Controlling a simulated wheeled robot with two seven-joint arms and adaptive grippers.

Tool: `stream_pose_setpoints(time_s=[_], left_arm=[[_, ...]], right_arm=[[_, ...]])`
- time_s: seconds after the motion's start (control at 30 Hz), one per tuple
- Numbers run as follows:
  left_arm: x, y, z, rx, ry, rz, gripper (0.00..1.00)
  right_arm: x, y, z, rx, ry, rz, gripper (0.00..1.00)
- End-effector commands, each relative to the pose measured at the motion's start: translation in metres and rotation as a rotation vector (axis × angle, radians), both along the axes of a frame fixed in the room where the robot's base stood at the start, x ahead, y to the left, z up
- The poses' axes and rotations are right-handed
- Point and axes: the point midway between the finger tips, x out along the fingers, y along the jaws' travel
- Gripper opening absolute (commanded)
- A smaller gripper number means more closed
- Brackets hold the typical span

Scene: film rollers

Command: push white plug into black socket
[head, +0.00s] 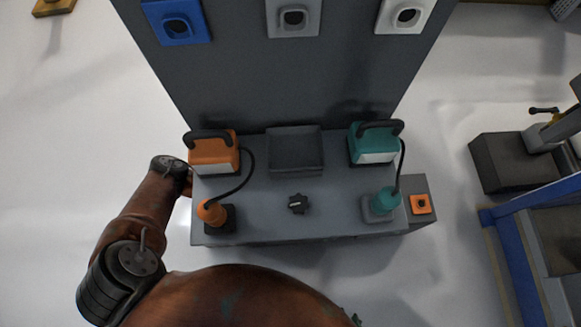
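I do not make out a separate white plug. A small black piece (298,204) with a light mark lies on the grey bench (335,222); I cannot tell whether it is the black socket. An orange plug (211,212) sits on a dark block at the bench's front left, and a teal plug (385,201) on a grey block at the front right. A reddish-brown arm of mine ends at a dark wrist beside the bench's left edge. Its fingers are mostly hidden, and no gripper shows clearly on any plug.
An orange box (214,154) and a teal box (374,146) with black handles stand behind the plugs, joined to them by black cables. A dark tray (295,152) lies between them. The upright panel carries blue (160,27), grey (272,18) and white (390,20) plates. An orange button (421,204) is at right.

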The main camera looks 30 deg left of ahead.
Motion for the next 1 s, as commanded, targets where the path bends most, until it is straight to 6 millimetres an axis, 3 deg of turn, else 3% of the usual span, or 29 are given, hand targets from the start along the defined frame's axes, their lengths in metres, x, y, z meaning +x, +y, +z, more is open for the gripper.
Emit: stream_pose_setpoints(time_s=[0.33, 1.0], left_arm=[[0.001, -0.001, 0.002, -0.001, -0.002, 0.001, 0.00], [0.000, 0.000, -0.009, 0.000, -0.001, 0.000, 0.00]], right_arm=[[0.003, 0.000, 0.010, 0.000, -0.011, 0.000, 0.30], [0.003, 0.000, 0.009, 0.000, -0.010, 0.000, 0.30]])
